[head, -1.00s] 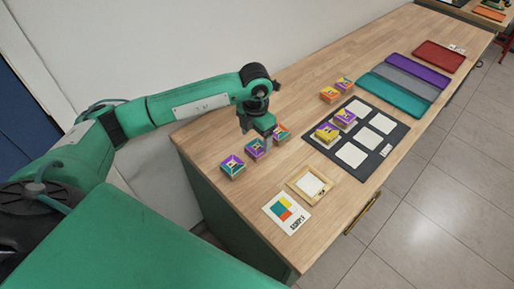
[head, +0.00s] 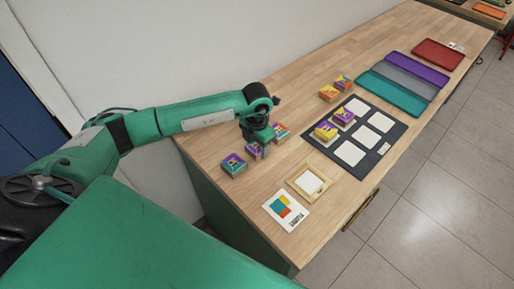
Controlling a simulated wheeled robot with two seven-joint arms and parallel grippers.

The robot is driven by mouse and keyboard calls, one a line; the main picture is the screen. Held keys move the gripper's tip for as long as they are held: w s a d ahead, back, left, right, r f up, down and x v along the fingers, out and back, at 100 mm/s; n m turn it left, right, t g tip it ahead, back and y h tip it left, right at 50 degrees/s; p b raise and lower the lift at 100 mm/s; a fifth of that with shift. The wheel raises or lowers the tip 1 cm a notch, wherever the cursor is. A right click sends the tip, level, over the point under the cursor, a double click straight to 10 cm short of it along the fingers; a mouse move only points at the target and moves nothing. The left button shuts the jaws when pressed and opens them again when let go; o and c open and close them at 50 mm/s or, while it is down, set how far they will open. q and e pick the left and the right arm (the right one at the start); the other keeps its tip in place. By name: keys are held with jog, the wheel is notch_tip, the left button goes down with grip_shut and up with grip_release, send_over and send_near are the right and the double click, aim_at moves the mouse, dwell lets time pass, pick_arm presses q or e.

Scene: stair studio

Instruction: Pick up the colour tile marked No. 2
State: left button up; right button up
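Three colour tiles sit in a row near the left edge of the wooden table: a teal and purple one (head: 233,165), a purple and orange one (head: 252,150) and an orange one (head: 281,131). Two more tiles, a yellow one (head: 325,131) and a purple one (head: 343,116), lie on the dark board. Two others, an orange one (head: 328,94) and a purple and orange one (head: 343,83), are behind it. The numbers are too small to read. My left gripper (head: 265,150) points down at the middle tile of the row and partly covers it; its finger gap is unclear.
The dark board (head: 364,173) has several white squares. A wooden frame (head: 308,184) and a printed card (head: 286,210) lie near the front edge. Teal (head: 392,95), grey (head: 408,80), purple (head: 422,67) and red (head: 438,56) trays stand farther right. The back left tabletop is clear.

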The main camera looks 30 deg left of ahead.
pick_arm(q)
jog(key=shift+c, duration=0.6)
pick_arm(e)
jog(key=shift+d, duration=0.25)
